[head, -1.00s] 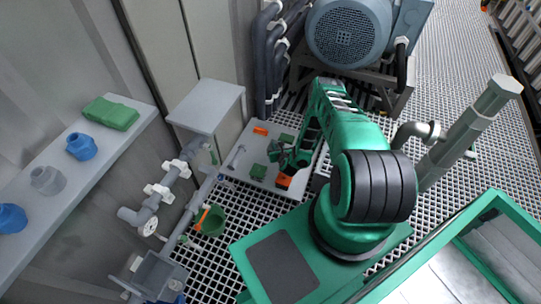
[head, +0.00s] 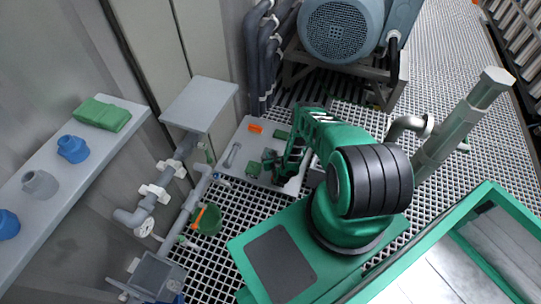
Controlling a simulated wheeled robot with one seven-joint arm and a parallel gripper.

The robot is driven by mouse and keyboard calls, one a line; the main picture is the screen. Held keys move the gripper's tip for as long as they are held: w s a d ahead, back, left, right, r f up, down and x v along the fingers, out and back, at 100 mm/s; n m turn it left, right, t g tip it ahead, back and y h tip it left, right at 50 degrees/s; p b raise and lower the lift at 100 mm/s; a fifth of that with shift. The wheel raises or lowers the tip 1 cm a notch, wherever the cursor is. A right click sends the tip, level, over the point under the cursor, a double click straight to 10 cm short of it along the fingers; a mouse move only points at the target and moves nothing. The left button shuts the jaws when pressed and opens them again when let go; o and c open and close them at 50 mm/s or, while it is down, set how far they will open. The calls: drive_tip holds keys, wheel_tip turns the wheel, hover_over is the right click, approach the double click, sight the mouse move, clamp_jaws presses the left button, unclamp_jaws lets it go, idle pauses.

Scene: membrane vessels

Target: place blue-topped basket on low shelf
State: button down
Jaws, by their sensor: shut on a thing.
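My gripper (head: 270,159) is low over a pale slab (head: 228,172) close to the floor, at the end of my green arm. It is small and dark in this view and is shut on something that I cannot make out. I cannot pick out a blue-topped basket for certain; it may be hidden by the gripper and wrist. I cannot tell whether the held thing touches the slab.
The slab also bears an orange block (head: 255,128), a green piece (head: 282,134), another green piece (head: 253,170) and a grey bar (head: 232,154). Pipes (head: 192,205) and a green bucket (head: 207,220) stand at left.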

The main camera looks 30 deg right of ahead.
drive_tip(key=c, duration=1.6)
unclamp_jaws()
